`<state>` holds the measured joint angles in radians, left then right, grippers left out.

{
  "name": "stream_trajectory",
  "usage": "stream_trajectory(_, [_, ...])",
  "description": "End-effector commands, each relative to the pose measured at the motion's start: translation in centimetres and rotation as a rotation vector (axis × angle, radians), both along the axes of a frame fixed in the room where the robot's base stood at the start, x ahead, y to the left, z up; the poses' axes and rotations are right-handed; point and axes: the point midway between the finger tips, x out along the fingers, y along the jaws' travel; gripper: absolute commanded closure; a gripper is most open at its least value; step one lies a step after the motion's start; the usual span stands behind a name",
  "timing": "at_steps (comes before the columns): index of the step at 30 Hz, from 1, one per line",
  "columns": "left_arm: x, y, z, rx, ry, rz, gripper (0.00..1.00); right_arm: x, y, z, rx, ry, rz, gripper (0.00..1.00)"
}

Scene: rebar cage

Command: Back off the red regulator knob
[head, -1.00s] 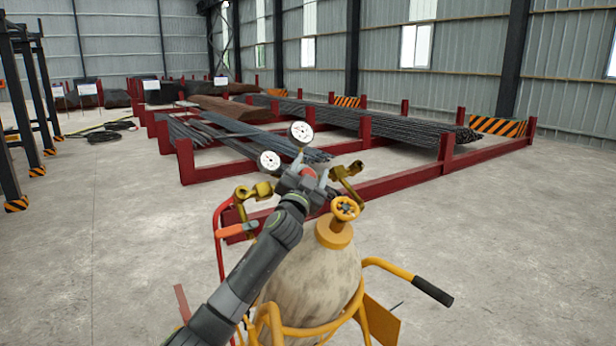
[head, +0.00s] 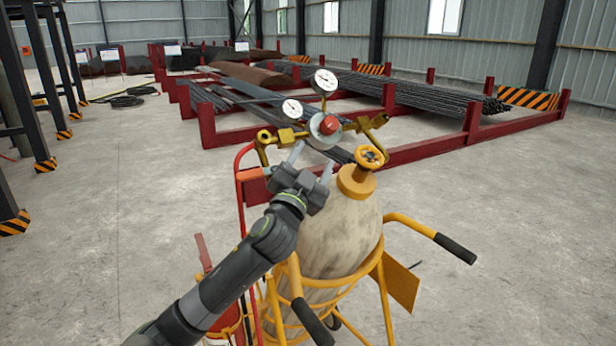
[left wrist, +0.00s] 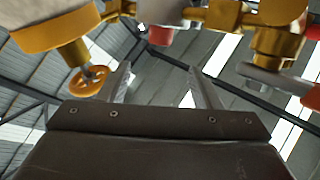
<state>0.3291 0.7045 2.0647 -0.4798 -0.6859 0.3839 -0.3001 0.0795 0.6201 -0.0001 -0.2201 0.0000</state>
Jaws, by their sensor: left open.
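My left gripper (head: 312,162) is open and empty, below and on the near side of the knob, with clear space between the fingertips and the knob. Its two fingers also stand apart in the left wrist view (left wrist: 162,88). The regulator hangs at the tan gas cylinder (head: 335,235). My right gripper is in neither view.
A yellow handwheel (head: 370,157) tops the cylinder, right of my left gripper. A yellow cart frame (head: 410,226) with black grips surrounds the cylinder. Red racks of rebar (head: 470,130) lie behind.

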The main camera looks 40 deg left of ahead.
Motion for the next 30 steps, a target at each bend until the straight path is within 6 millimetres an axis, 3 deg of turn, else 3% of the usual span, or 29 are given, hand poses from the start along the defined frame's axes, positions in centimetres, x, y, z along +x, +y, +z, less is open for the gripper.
stream_trajectory(8, [-2.1,-0.5,-0.9,0.001,0.0,0.001,0.42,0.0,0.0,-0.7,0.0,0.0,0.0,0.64])
stream_trajectory(30, [-2.1,-0.5,-0.9,0.0,0.0,0.0,0.42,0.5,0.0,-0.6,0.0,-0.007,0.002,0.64])
